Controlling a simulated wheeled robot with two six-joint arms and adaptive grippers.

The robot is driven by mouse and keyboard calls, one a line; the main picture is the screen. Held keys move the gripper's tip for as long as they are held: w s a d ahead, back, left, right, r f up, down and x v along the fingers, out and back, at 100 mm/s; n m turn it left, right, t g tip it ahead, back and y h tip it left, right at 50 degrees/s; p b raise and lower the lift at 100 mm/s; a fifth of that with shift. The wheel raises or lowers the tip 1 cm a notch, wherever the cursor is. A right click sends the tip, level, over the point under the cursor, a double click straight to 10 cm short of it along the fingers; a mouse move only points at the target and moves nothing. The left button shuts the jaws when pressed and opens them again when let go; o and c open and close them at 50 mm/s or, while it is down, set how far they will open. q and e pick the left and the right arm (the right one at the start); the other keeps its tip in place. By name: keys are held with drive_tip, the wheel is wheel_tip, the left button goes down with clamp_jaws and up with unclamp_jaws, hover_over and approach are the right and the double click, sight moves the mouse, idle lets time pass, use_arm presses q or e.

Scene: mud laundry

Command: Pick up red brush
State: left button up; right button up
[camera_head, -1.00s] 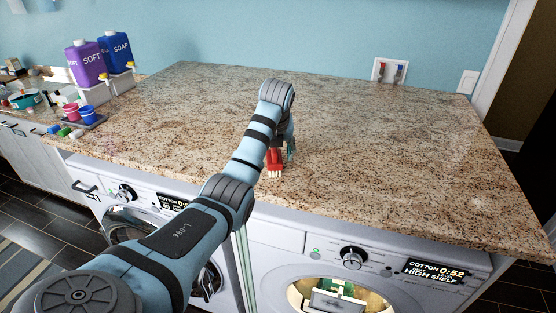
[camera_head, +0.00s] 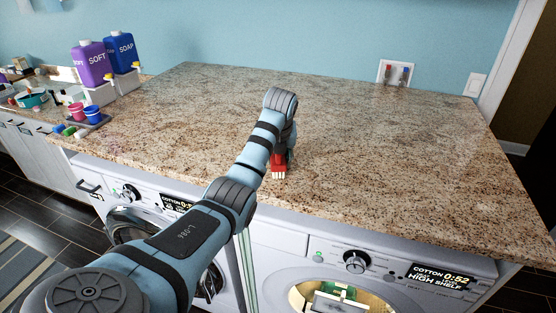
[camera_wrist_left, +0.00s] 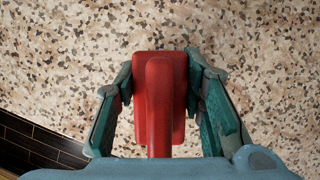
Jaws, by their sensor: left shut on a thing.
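The red brush (camera_head: 279,165) is on the granite counter near its front edge, with white bristles showing at its near end. My left arm hides most of it in the head view. In the left wrist view the red brush (camera_wrist_left: 158,100) lies between the two green fingers, with its raised handle towards the camera. My left gripper (camera_wrist_left: 159,82) is shut on the brush, one finger at each side. I cannot tell whether the brush still touches the counter. My right gripper is not in view.
The granite counter (camera_head: 400,150) is clear around the brush. Purple (camera_head: 92,64) and blue (camera_head: 121,52) bottles stand at the far left, beside a tray with small cups (camera_head: 84,112). Two washers are below the counter; the right one (camera_head: 340,295) shows a lit drum.

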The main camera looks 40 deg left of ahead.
use_arm(q)
wheel_tip(320, 180, up, 18)
drive_tip(key=r, duration=0.1)
wheel_tip(320, 180, down, 5)
drive_tip(key=b, duration=0.5)
drive_tip(key=shift+s+r+b, duration=0.1)
drive_tip(key=shift+r+b, duration=0.05)
drive_tip(key=shift+b, duration=0.25)
wheel_tip(320, 180, up, 5)
drive_tip(key=p, duration=0.6)
wheel_tip(320, 180, down, 19)
drive_tip(key=shift+f, duration=0.15)
drive_tip(key=shift+f, duration=0.15)
drive_tip(key=o, duration=1.2)
drive_tip(key=shift+o, duration=0.2)
